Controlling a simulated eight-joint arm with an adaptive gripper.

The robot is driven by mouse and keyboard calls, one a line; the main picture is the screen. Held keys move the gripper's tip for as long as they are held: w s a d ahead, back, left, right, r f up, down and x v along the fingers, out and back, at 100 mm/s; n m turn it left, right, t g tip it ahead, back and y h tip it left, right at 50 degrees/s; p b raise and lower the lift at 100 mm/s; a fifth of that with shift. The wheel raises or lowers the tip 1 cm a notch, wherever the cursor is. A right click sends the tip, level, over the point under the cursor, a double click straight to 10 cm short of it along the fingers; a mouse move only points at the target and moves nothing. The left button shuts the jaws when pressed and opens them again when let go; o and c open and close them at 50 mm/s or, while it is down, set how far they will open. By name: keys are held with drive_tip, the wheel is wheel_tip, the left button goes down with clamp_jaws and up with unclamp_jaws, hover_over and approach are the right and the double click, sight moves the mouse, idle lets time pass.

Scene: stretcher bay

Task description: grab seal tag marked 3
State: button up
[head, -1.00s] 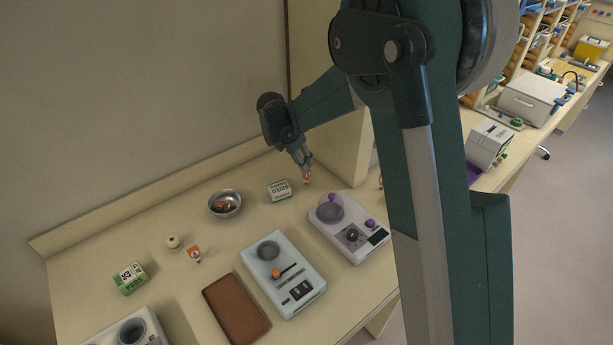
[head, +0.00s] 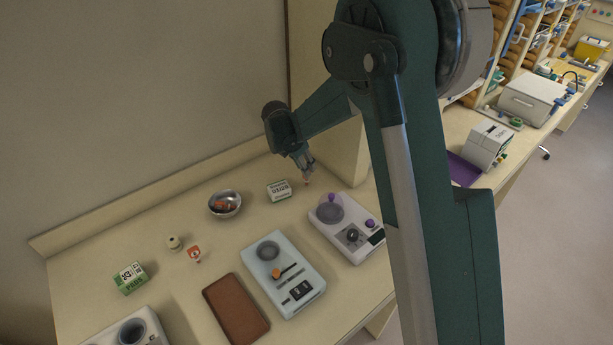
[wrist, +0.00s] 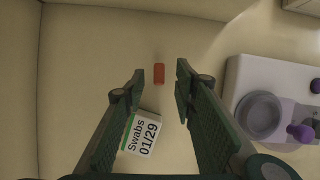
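A small orange-red piece (wrist: 159,74) lies on the bench in the wrist view, seen between my fingertips with clear space on both sides. I see no number on it, so I cannot tell whether it is seal tag 3. My gripper (wrist: 161,76) is open; in the head view my gripper (head: 307,180) points down near the back corner, right of the swabs box, its fingertips largely hiding the piece. Another small orange-and-white piece (head: 194,254) stands at the left of the bench, its marking too small to read.
The swabs box (head: 278,190) is close by my gripper; the swabs box also shows in the wrist view (wrist: 142,133). A grey device with purple knobs (head: 345,228) stands to the right. A metal bowl (head: 225,204), brown tray (head: 236,308) and pale blue device (head: 284,273) lie farther left.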

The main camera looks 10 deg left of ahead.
drive_tip(key=shift+x, duration=2.05)
drive_tip(key=shift+w, duration=0.1)
drive_tip(key=c, duration=0.8)
